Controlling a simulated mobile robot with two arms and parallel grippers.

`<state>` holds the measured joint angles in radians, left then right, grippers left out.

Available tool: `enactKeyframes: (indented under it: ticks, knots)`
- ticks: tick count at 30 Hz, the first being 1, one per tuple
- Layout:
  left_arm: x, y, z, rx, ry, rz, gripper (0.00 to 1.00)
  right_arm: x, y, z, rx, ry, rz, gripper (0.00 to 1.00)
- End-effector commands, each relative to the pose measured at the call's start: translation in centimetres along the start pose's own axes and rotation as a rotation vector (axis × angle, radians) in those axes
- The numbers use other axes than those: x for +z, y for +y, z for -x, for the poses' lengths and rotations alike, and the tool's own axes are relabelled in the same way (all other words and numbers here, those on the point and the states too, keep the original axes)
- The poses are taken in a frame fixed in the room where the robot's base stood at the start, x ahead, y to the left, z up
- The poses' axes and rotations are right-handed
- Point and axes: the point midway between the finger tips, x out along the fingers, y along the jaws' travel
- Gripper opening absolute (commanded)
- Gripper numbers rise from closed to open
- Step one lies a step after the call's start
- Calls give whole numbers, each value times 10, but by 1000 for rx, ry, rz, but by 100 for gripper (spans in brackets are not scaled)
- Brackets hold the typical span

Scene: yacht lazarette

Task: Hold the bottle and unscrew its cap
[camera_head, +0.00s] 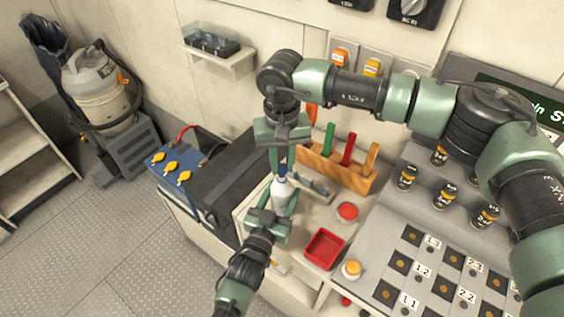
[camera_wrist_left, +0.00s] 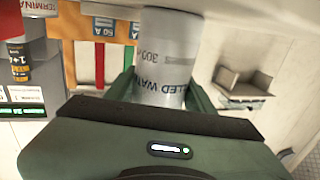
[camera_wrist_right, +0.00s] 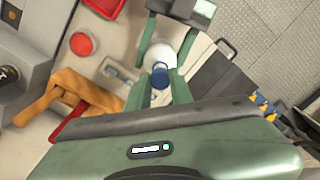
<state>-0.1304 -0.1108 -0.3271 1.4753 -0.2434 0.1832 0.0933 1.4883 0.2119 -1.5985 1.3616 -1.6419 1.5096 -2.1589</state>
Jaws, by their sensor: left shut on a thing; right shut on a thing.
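The white bottle (camera_head: 281,194) is upright over the counter, with its printed body close up in the left wrist view (camera_wrist_left: 166,62). My left gripper (camera_head: 279,204) comes from below and is shut on the bottle's body. The blue cap (camera_wrist_right: 160,76) is at the bottle's top, seen from above in the right wrist view. My right gripper (camera_head: 282,170) points down from above, with its fingers shut on either side of the cap. Whether the cap's thread is loose cannot be seen.
A red tray (camera_head: 324,250), a red round button (camera_head: 347,211) and an orange one (camera_head: 351,269) are right of the bottle. An orange tool rack (camera_head: 335,171) stands behind. A battery box (camera_head: 178,165) is at the left. A numbered panel (camera_head: 440,275) fills the right.

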Motion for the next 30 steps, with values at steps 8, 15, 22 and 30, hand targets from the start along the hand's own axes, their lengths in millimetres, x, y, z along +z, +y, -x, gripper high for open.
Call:
enactKeyframes:
  ticks: [8,15,22,30]
  knots:
    - [0,0,0,0,1,0,0,-1,0,19,-1,3,0,0]
    - [0,0,0,0,1,0,0,0,0,40,0,0,0,0]
    - [0,0,0,0,1,0,76,0,0,40,0,0,0,0]
    - [0,0,0,0,0,0,79,0,0,40,0,0,0,0]
